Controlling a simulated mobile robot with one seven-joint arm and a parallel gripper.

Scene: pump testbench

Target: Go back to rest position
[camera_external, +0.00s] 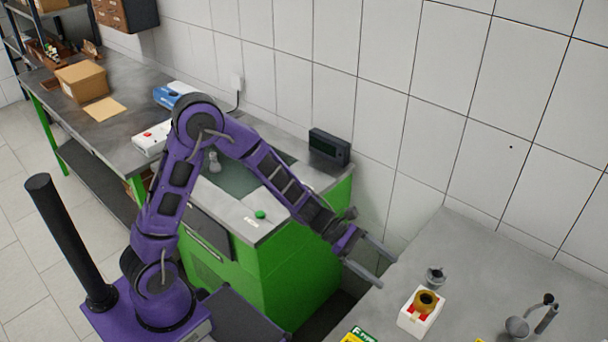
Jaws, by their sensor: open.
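My purple arm reaches to the right from its base at the lower left. My gripper (376,268) is open, with its two grey fingers apart and nothing visible between them. It is above the left edge of the grey right-hand table (480,260), a little to the upper left of a small dark metal part (435,277). A white box (418,318) with a brass ring-shaped part (427,301) and red pieces stands to the lower right of the gripper.
A green cabinet (295,255) with a sink and a green button (260,214) stands behind the arm. A dark display box (329,149) is against the tiled wall. A metal fitting (518,326) stands at the right. The right table's back part is clear.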

